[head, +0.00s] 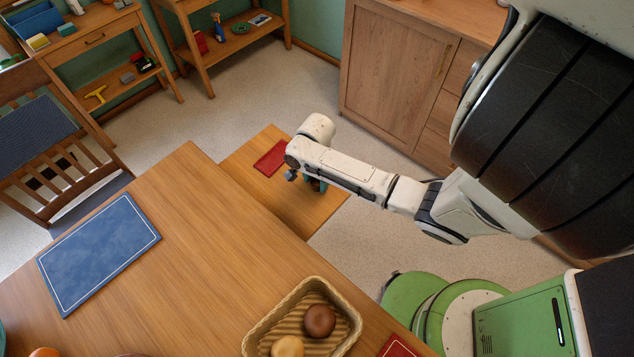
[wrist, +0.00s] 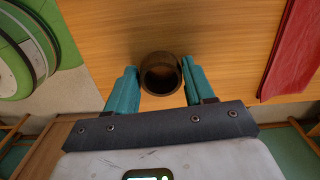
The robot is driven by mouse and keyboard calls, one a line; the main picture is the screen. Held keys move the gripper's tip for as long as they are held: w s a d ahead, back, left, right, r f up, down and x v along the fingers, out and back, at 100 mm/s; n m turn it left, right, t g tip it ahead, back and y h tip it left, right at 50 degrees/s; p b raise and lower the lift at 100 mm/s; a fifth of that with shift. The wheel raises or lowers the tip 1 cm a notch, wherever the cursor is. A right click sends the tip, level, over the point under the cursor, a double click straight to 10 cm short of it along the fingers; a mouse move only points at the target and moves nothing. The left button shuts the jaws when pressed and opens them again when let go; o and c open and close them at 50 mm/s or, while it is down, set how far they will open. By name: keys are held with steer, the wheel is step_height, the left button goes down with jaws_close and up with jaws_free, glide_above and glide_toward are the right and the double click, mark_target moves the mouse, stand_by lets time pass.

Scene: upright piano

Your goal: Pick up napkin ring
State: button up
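The napkin ring (wrist: 160,90) is a dark brown, round, hollow piece, seen from above in the wrist view against the wooden surface of the low bench (wrist: 170,25). My gripper (wrist: 161,66) has teal fingers, one on each side of the ring. The fingers look spread about as wide as the ring, with at most a sliver of space at each side. I see no clear squeeze on it. In the head view my gripper (head: 316,185) points down over the low bench (head: 245,160), mostly behind my arm, and the ring is hidden there.
A red cloth (head: 271,158) lies on the bench beside my gripper; it also shows in the wrist view (wrist: 291,50). The larger table (head: 180,230) adjoins, with a blue mat (head: 98,252) and a basket (head: 257,325). A wooden cabinet (head: 393,80) stands behind.

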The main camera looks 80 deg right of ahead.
steer(key=c, duration=0.7)
steer(key=shift+r, duration=0.55)
step_height(320, 180, up, 2)
steer(key=shift+s+r, duration=0.1)
steer(key=shift+r, duration=0.05)
steer(key=s+a+r+b, duration=0.1)
steer(key=s+a+r, duration=0.3)
steer(key=s+r, duration=0.5)
steer(key=s, duration=0.4)
steer(key=shift+r, duration=0.3)
